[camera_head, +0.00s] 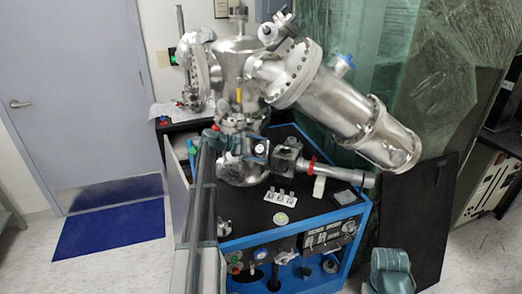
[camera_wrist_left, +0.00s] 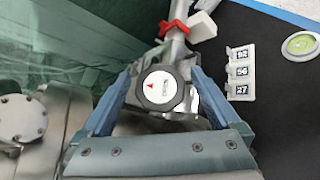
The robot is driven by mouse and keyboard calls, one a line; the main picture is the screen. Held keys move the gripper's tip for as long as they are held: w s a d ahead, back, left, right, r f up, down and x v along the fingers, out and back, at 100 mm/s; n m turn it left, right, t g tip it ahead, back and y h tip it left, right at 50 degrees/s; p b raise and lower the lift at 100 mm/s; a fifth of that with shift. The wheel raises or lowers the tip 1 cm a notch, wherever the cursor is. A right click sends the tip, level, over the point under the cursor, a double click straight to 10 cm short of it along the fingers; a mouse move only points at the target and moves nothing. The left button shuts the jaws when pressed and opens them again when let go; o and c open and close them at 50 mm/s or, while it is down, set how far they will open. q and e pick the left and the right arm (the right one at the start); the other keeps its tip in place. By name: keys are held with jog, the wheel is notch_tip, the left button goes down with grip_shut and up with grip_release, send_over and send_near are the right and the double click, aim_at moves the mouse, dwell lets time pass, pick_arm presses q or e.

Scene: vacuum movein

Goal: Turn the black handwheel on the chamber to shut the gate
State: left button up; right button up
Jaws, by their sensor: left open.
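The black handwheel (camera_wrist_left: 162,87) shows in the left wrist view, with a white face bearing a small red arrow mark. It sits at the end of a metal tube with a red clamp (camera_wrist_left: 173,28) behind it. My left gripper (camera_wrist_left: 162,75) is open, one blue-grey finger on each side of the wheel, with gaps visible. I cannot tell how far the wheel is in depth. In the head view my left gripper (camera_head: 241,150) is beside the metal chamber (camera_head: 240,62), left of the grey valve block (camera_head: 285,158), partly hidden among fittings.
A blue-framed cart (camera_head: 345,218) carries the chamber. White number tags (camera_head: 278,197) and a green round disc (camera_head: 281,218) lie on its dark top, below the valve. A large metal cylinder (camera_head: 345,108) juts out at upper right. Floor is open at left.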

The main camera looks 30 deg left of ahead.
pick_arm(q)
jog(key=p+v, duration=0.5)
jog(key=v, duration=0.8)
jog(key=shift+s+a, duration=0.3)
jog(key=shift+r, duration=0.1)
jog(key=s+d+f+m+g+y, duration=0.1)
jog(key=s+d+f+m+g, duration=0.15)
jog(key=d, duration=0.85)
jog(key=s+d+f+m+g, duration=0.1)
jog(key=d+f+m+g, duration=0.25)
jog(key=d, duration=0.85)
jog(key=s+d+f+m+g+y, duration=0.1)
jog(key=s+d+f+m+g, duration=0.2)
jog(key=d, duration=0.8)
jog(key=s+d+f+m+y, duration=0.2)
jog(key=s+d+m+y, duration=0.2)
jog(key=s+d+m, duration=0.2)
jog(key=s+d+f+m+g+y, duration=0.1)
jog(key=s+d+f+m+y, duration=0.1)
jog(key=s+d+m+y, duration=0.2)
jog(key=s+d+m, duration=0.3)
jog(key=s+d, duration=0.4)
jog(key=s, duration=0.3)
jog(key=shift+s+f, duration=0.15)
jog(key=shift+s, duration=0.15)
